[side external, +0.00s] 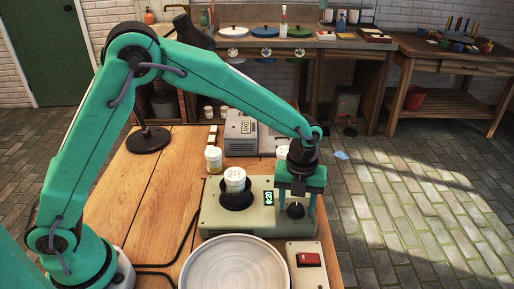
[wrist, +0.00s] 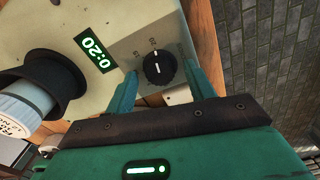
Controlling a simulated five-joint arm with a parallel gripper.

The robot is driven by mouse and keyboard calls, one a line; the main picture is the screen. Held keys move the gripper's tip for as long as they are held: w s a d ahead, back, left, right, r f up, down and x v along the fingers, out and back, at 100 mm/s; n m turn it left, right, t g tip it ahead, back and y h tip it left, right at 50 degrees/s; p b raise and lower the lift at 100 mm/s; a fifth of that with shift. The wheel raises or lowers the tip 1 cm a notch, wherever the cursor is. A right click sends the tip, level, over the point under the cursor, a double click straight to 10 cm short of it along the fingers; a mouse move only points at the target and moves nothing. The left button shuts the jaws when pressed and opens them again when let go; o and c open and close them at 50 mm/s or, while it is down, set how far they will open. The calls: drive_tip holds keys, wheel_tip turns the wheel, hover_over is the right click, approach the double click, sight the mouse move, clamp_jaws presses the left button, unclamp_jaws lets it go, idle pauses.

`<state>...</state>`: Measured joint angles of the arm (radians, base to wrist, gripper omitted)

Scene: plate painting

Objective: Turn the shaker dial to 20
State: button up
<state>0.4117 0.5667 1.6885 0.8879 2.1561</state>
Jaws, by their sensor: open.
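The shaker (side external: 240,222) is a pale grey-green box on the wooden table. Its black dial (wrist: 159,68) shows in the wrist view with a white pointer line, and in the side view (side external: 295,210) it is below my gripper. The shaker's display (wrist: 88,52) reads 0:20 in green. My gripper (wrist: 160,88) is open, its teal fingers on either side of the dial and apart from it. A white jar (side external: 234,179) sits in the shaker's black cup (side external: 236,198); the jar also shows in the wrist view (wrist: 24,108).
A round plate (side external: 234,268) lies in front of the shaker, with a red switch box (side external: 308,261) to its right. Another jar (side external: 213,160) and a grey device with a display (side external: 241,128) stand behind. A black lamp base (side external: 148,139) is at the back left.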

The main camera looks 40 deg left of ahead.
sight(293, 206)
drive_tip(key=shift+r, duration=3.7)
drive_tip(key=s+a+r+n+t, duration=0.3)
drive_tip(key=s+a+r+n, duration=0.7)
drive_tip(key=n, duration=0.3)
drive_tip(key=s+a+n+t, duration=0.2)
drive_tip(key=s+a+n, duration=0.7)
drive_tip(key=n, duration=0.7)
drive_tip(key=shift+s+a+r+t, duration=0.3)
drive_tip(key=shift+s+r, duration=0.05)
drive_tip(key=shift+s, duration=1.35)
